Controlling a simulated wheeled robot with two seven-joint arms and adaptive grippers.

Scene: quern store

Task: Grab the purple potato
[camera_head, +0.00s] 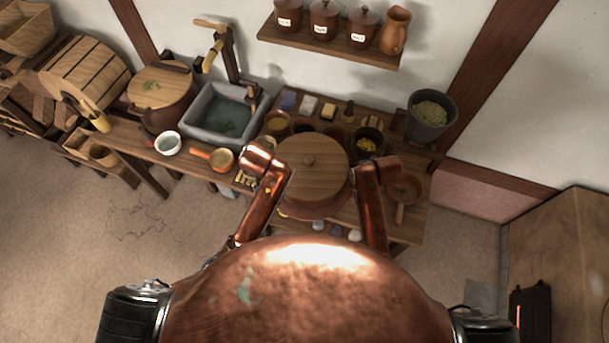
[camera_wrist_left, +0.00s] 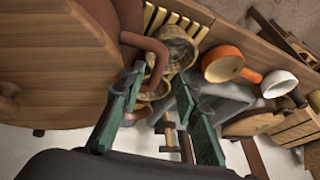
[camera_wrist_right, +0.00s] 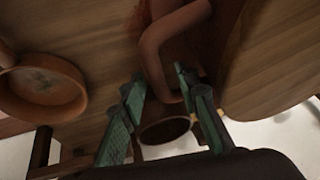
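I cannot make out a purple potato in any view. A big brown pot with a round wooden lid (camera_head: 312,163) stands on the counter. The lid fills the left side of the left wrist view (camera_wrist_left: 50,60). My left gripper (camera_wrist_left: 160,88) is open and empty, with a curved reddish-brown handle (camera_wrist_left: 147,45) of the pot close ahead of its green-padded fingers. My right gripper (camera_wrist_right: 160,88) is also open and empty, near another curved handle (camera_wrist_right: 150,45). Whether either handle lies between the fingers I cannot tell. In the head view the fingers are hidden behind my arms.
The counter is crowded: a grey sink (camera_head: 222,113), a white bowl (camera_head: 168,143), an orange pan (camera_head: 222,159), a brown pan (camera_head: 403,187) and a grey bucket (camera_head: 431,116). A shelf (camera_head: 328,47) with jars hangs above. The floor at the left (camera_head: 60,240) is clear.

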